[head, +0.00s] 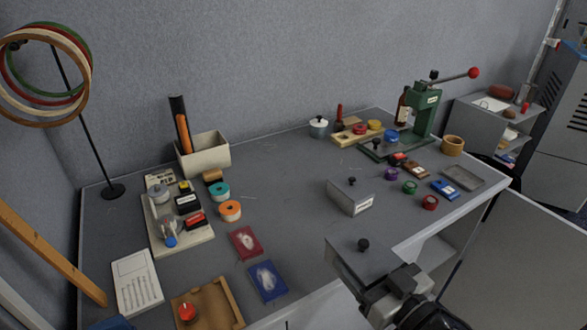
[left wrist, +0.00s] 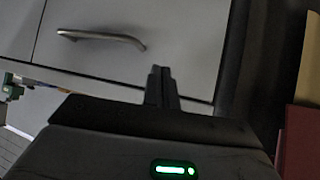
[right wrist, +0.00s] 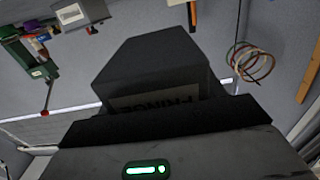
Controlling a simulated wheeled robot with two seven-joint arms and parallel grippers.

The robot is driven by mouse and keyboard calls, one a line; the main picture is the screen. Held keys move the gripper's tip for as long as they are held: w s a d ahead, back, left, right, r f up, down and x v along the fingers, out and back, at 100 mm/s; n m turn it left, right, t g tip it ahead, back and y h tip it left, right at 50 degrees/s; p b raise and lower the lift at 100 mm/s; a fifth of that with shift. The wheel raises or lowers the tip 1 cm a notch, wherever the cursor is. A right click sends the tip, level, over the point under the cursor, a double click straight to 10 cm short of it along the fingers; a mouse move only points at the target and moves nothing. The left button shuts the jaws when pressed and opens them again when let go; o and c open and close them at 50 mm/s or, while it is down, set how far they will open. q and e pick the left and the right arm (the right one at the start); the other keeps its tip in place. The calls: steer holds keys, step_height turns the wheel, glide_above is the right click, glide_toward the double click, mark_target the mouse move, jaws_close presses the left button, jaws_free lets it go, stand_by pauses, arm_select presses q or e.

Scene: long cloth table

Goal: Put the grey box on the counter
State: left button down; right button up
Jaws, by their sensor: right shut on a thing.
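A grey box with a black knob (head: 362,258) is in my right gripper (head: 388,287), at the front edge of the table in the head view. In the right wrist view the box (right wrist: 150,70) fills the space ahead of the shut fingers, with a partly readable label. A second grey box with a black knob and white label (head: 350,197) stands on the grey counter (head: 290,180). My left gripper (left wrist: 160,75) shows in the left wrist view with its fingers together and nothing between them; it is outside the head view.
Red (head: 245,242) and blue (head: 267,280) cards lie left of the standing box. Small coloured rings (head: 410,187) and a green press (head: 420,115) are to its right. Bare counter lies behind it. A drawer front with a metal handle (left wrist: 100,37) faces my left gripper.

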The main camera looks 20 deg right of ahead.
steer(key=shift+w+f, duration=0.2)
steer(key=shift+w, duration=0.15)
steer(key=w+f, duration=0.1)
steer(key=w, duration=0.2)
steer(key=w+f, duration=0.2)
steer(key=w, duration=0.1)
steer(key=w+a+f, duration=0.1)
steer(key=w+f, duration=0.1)
steer(key=w, duration=0.1)
steer(key=shift+w, duration=0.15)
steer(key=w+f, duration=0.1)
steer(key=w, duration=0.1)
steer(key=w+f+b, duration=0.1)
steer(key=shift+w+a+f, duration=0.1)
steer(key=shift+w+f, duration=0.2)
steer(key=shift+w, duration=0.05)
arm_select(q)
steer(key=shift+s+d+f, duration=0.1)
steer(key=shift+d, duration=0.05)
arm_select(e)
steer(key=shift+f, duration=0.15)
steer(key=o, duration=1.4)
arm_select(q)
steer(key=shift+f, duration=0.1)
